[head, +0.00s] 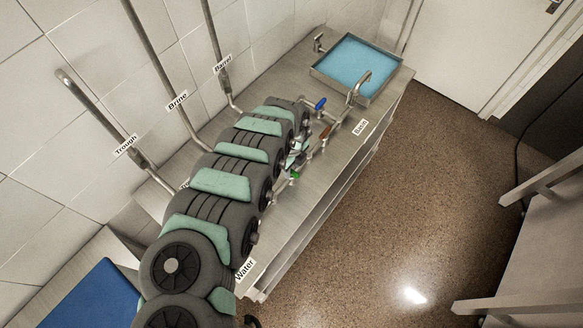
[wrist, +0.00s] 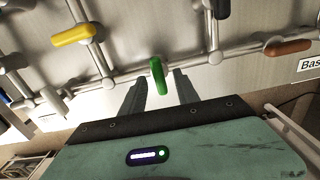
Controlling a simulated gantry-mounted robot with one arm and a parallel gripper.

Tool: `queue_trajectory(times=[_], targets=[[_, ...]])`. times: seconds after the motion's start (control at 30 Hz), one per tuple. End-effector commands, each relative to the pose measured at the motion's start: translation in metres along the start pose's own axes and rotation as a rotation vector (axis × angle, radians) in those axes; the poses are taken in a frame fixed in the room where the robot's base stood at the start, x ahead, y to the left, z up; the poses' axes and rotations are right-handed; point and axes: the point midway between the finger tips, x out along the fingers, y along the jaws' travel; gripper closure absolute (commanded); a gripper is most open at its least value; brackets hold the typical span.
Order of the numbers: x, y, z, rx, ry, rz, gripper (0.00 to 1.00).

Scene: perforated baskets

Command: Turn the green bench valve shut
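The green valve handle (wrist: 158,77) sits on the metal pipework near the middle of the wrist view, its long side running nearly up and down the picture. In the head view a small part of the green handle (head: 295,175) shows beside my arm. My gripper (wrist: 160,82) is open in the wrist view, with one dark finger on each side of the handle's lower end. A gap shows between the handle and each finger. I cannot tell whether the fingertips are level with the handle in depth. In the head view my arm hides most of the gripper.
A yellow handle (wrist: 73,35) is to the left on the pipes, and a brown handle (wrist: 288,47) to the right. A blue handle (head: 321,104) is farther along the bench. A basin of blue liquid (head: 317,68) is at the bench's far end. Open floor (head: 400,220) lies right.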

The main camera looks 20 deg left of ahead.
Motion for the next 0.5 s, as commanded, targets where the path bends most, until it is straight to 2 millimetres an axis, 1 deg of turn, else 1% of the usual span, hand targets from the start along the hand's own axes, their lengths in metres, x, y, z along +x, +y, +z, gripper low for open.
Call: queue_trajectory(times=[0.17, 0.2, 0.4, 0.5], targets=[[-0.023, 0.003, 0.003, -0.001, -0.005, 0.004, 0.63], [-0.031, 0.002, 0.004, -0.002, -0.007, 0.001, 0.63], [-0.066, 0.0, 0.004, -0.001, -0.008, -0.002, 0.63], [-0.079, 0.001, 0.003, 0.0, -0.006, -0.001, 0.63]])
